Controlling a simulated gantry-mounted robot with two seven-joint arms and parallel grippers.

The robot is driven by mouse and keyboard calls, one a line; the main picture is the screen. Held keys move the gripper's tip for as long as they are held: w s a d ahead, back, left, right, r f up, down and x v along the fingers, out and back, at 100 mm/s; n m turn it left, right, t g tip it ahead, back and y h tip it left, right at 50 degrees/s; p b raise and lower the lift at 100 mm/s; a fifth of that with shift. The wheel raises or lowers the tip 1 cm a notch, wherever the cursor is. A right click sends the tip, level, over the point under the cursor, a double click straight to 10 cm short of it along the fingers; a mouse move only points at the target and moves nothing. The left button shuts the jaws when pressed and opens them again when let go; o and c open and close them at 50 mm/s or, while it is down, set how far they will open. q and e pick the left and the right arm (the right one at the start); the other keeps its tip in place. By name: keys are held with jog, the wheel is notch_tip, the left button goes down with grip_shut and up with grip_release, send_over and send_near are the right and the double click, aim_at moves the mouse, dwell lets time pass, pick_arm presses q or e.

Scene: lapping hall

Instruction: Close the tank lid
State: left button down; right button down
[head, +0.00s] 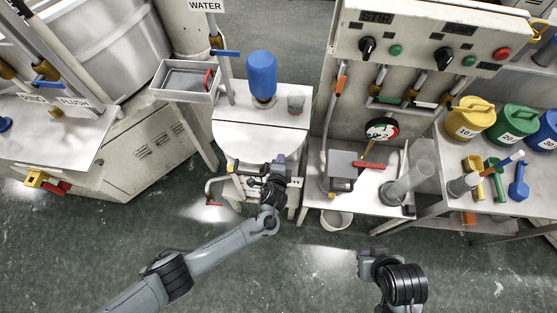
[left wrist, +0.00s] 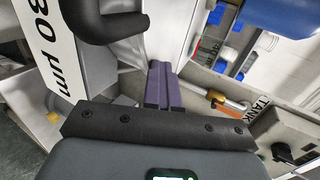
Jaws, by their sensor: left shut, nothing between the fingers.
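A pale, round-fronted cover (head: 255,139), which looks like the tank lid, is at the front of the white stand (head: 297,120) in the head view. I cannot tell how far it is open. My left gripper (head: 279,160) is at the front right edge of this cover, shut and empty; contact is unclear. In the left wrist view its purple fingers (left wrist: 161,86) are together, beside a pale panel. A black curved handle (left wrist: 108,28) and a "TANK" label (left wrist: 262,107) also show there. My right gripper (head: 367,264) is low over the floor, its fingers unclear.
A blue bottle (head: 262,75) and a grey cup (head: 296,99) stand behind the cover. A shallow tray (head: 185,97) is at left. A control panel (head: 420,35), a clear cylinder (head: 408,183) and coloured jugs (head: 470,117) are at right. The front floor is open.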

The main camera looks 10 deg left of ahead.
pick_arm(q)
jog(key=shift+s+f, duration=0.2)
jog(key=shift+f, duration=0.2)
